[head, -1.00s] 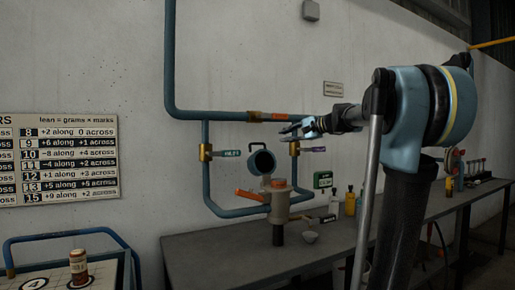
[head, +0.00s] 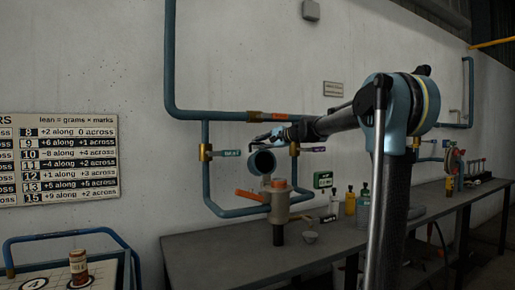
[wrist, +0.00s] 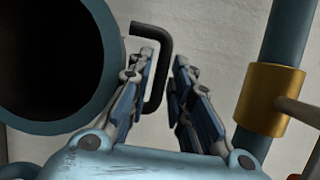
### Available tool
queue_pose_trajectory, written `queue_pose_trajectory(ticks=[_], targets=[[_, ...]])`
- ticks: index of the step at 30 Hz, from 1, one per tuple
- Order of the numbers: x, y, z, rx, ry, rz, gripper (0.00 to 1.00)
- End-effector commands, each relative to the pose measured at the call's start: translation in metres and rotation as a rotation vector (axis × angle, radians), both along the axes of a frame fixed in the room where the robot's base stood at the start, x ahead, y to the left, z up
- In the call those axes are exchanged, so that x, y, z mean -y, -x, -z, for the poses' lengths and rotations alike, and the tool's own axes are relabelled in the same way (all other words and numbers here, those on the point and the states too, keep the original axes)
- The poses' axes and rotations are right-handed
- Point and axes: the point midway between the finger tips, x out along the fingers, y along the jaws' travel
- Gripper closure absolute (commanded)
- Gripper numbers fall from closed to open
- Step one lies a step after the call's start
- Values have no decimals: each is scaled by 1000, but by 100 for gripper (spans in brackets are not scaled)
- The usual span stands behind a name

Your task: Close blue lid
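The blue lid (head: 262,162) stands swung open above the tan metal body (head: 281,203) on the bench, its dark hollow facing out. In the wrist view its rim (wrist: 110,95) fills the left side. The lid's black handle (wrist: 164,65) is a bent bar beside the rim. My gripper (wrist: 163,55) is open, with one finger on each side of the handle's long bar; I cannot tell whether either finger touches it. In the head view my gripper (head: 259,142) reaches from the right to the lid's top and largely hides the handle.
Blue pipes (head: 206,178) with brass fittings flank the lid; one pipe with a brass collar (wrist: 268,95) is close on the gripper's right. An orange lever (head: 249,195) sticks out left of the body. Bottles (head: 350,201) and a small bowl (head: 310,237) stand on the bench (head: 225,255).

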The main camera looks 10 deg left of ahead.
Motion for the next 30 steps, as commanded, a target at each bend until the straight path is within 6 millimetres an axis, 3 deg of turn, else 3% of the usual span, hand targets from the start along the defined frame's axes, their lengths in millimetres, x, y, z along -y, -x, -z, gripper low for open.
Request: queue_pose_trajectory(ticks=[6, 16, 19, 30], targets=[[-14, -8, 4, 1, 0, -1, 80], [-15, -10, 5, 1, 1, 0, 80], [-15, -10, 5, 1, 1, 0, 100], [-8, -10, 5, 9, -4, 7, 100]])
